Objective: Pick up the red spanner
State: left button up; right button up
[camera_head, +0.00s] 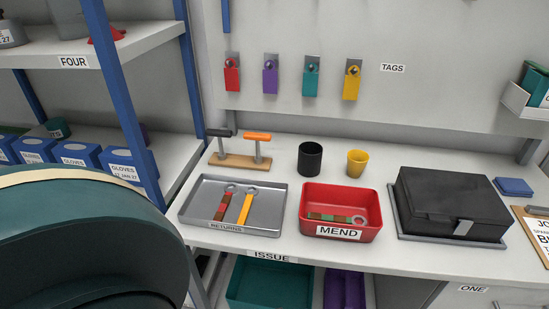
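A spanner with a mostly red handle (223,207) lies in the grey metal tray labelled RETURNS (269,215), its grey ring end toward the back. The handle also shows brownish patches. A yellow-handled spanner (245,208) lies just to its right in the same tray. Another spanner (337,218), with a handle of green, red and brown patches, lies in the red bin labelled MEND (345,191). Neither of my grippers is in view.
A black cup (310,159), a yellow cup (357,163) and a wooden stand (238,161) are behind. A black case (452,203) sits at right. Coloured tags (311,81) hang on the wall. A large dark teal rounded form (85,245) blocks the lower left.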

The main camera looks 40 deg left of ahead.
aim_at(218, 216)
jog(key=u, duration=1.7)
